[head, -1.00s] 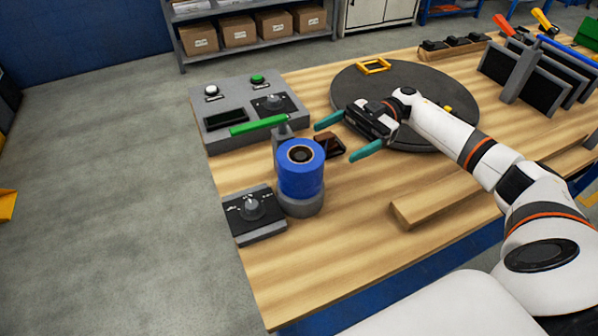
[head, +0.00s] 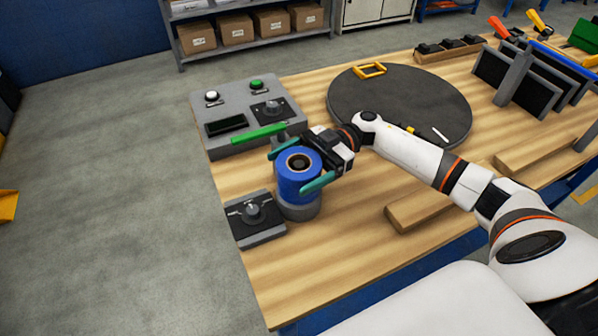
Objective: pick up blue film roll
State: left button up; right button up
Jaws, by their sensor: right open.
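The blue film roll (head: 294,186) stands upright on a round grey base (head: 301,211) near the table's left side, with a dark hole in its top. My right gripper (head: 297,169) is at the roll, its teal fingers apart. One finger lies along the roll's far side and the other crosses its near right side, so the roll sits between them. I cannot tell whether the fingers touch it. My left gripper is not in view.
A grey control panel (head: 225,143) with a green bar (head: 258,133) stands just behind the roll. A small dial box (head: 243,233) is at its front left. A dark round turntable (head: 380,95) and a wooden block (head: 420,208) lie to the right.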

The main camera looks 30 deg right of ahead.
jog(key=shift+c, duration=0.3)
jog(key=c, duration=0.8)
notch_tip(320, 180, up, 11)
jog(key=shift+f, duration=0.15)
jog(key=shift+r+p, duration=0.9)
jog(key=shift+p, duration=0.05)
